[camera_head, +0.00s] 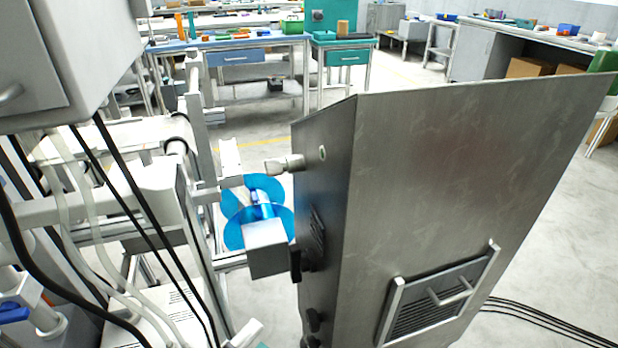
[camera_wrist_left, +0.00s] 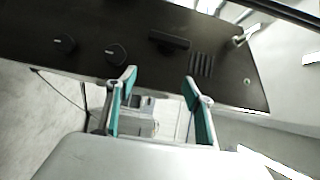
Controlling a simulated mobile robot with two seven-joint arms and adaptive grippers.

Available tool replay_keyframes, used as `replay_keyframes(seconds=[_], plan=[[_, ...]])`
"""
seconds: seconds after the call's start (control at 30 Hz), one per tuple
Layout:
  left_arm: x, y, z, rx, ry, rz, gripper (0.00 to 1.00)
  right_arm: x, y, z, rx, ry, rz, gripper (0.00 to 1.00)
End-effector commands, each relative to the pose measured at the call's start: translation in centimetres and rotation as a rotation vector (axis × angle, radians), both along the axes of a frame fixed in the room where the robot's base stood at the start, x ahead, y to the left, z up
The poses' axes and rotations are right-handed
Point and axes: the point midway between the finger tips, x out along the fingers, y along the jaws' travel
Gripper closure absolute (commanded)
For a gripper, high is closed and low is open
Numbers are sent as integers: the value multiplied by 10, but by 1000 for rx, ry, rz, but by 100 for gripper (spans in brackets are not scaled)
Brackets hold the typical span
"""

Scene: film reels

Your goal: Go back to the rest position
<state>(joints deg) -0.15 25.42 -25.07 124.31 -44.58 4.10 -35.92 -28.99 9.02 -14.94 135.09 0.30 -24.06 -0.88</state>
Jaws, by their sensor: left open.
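My left gripper (camera_wrist_left: 160,78) shows in the left wrist view with its two teal-lined fingers spread apart and nothing between them. The dark side panel of a cabinet (camera_wrist_left: 220,75) with knobs and a vent lies beyond its fingertips. In the head view, blue see-through film reels (camera_head: 236,236) sit on the left side of the tall metal cabinet (camera_head: 450,190). A grey box-shaped part (camera_head: 267,250) partly covers them. My right gripper is in neither view.
A metal peg (camera_head: 285,164) sticks out from the cabinet's left side. Frames, pipes and black cables crowd the left. Workbenches (camera_head: 240,58) stand at the back. Black cables (camera_head: 540,325) lie on the floor at the lower right. Open floor shows right of the cabinet.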

Motion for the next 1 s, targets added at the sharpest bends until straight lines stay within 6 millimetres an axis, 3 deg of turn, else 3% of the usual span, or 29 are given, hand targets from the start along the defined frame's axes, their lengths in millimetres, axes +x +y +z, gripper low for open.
replay_keyframes(seconds=[0.03,0.2,0.5,0.57,1.0], plan=[[-10,11,-11,-138,149,78,48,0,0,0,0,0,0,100],[-45,45,-52,-542,574,316,48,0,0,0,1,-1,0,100],[-128,73,-110,-1057,1081,652,48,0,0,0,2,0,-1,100],[-119,74,-93,-1065,1054,635,48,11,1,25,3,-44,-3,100],[-114,88,-44,-1047,1011,652,48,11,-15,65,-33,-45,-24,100]])
